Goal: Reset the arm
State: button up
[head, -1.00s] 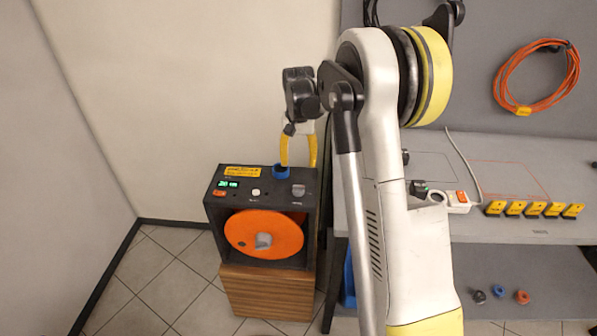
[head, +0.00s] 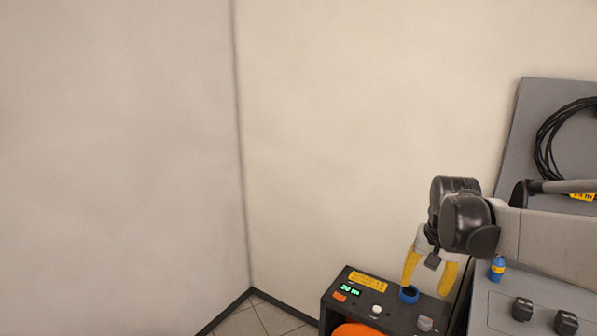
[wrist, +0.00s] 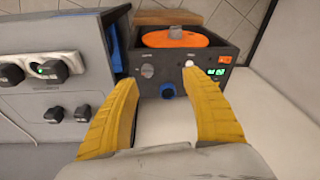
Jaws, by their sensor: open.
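My gripper (head: 424,288) is open, with its yellow fingers pointing down above the top of a dark box (head: 336,312). In the head view one finger is close to a blue ring (head: 408,294) on that box; I cannot tell whether they touch. In the wrist view my gripper (wrist: 160,77) has its fingers spread with nothing between them, and the blue ring (wrist: 167,90) lies just beyond the fingertips. My arm reaches in from the right of the head view.
The box bears a green display (head: 350,290), knobs and an orange disc (wrist: 175,38). A grey bench (wrist: 45,105) with sockets and dark knobs stands beside it. A blue bottle-like item (head: 497,268) and coiled black cable (head: 560,140) are at right. Pale walls enclose the left.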

jog(key=s+a+n+t, duration=0.2)
jog(key=s+a, duration=0.3)
jog(key=s, duration=0.5)
jog(key=s+a+n+t, duration=0.2)
jog(key=s+a, duration=0.3)
jog(key=s, duration=0.4)
jog(key=shift+s+a+r+n+t, duration=0.2)
jog(key=shift+s+a+n+t, duration=0.1)
jog(key=shift+s+t, duration=0.1)
